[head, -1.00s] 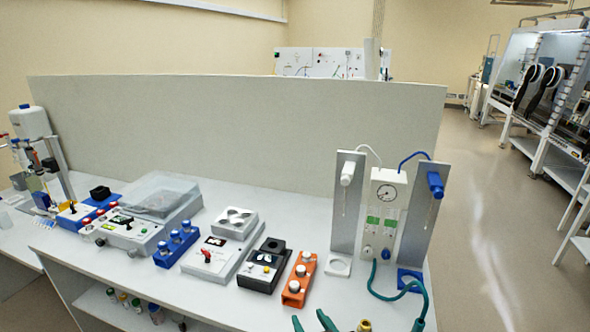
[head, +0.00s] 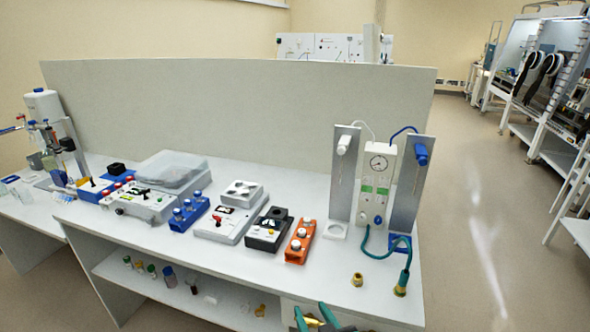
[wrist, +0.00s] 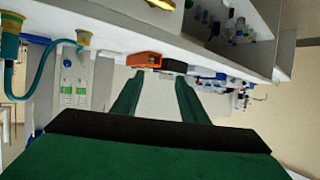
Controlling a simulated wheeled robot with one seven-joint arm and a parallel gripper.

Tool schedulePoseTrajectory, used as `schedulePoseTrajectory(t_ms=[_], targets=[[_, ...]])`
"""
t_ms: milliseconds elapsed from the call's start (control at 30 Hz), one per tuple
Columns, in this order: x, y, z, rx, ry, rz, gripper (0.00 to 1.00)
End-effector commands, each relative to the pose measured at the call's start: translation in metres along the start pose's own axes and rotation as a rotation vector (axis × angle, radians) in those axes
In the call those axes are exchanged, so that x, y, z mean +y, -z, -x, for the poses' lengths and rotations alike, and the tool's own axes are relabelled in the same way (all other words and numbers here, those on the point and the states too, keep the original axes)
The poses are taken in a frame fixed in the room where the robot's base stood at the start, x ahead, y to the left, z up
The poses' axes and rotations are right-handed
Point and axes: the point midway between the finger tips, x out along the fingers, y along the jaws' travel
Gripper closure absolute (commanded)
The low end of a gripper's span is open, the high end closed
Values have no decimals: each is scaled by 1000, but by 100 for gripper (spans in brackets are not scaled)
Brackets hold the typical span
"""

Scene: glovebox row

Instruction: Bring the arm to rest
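My gripper (head: 314,316) shows only as two green fingertips at the bottom edge of the head view, in front of the bench's front edge. In the wrist view my gripper (wrist: 157,88) has its two green fingers spread apart, with nothing held between them. The wrist picture is upside down relative to the head view. The white bench (head: 265,268) stands in front of the fingers, and they appear clear of its top. The rest of my arm is hidden in the head view.
On the bench are an orange block (head: 300,242), a black device (head: 269,231), a gas panel (head: 378,175), a teal hose (head: 405,272) and a small brass fitting (head: 357,280). Small bottles (head: 169,275) stand on the shelf below. Open floor (head: 490,260) lies to the right.

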Motion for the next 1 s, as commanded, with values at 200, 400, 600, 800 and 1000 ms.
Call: schedulePoseTrajectory(t_ms=[200, 400, 600, 800, 1000], targets=[[0, -27, 3, -3, -36, -19, 60], [0, -62, 10, -2, -83, -39, 60], [-6, -113, 30, 6, -149, -59, 60], [-17, -158, 60, 23, -202, -65, 60], [-34, -194, 98, 45, -239, -66, 60]])
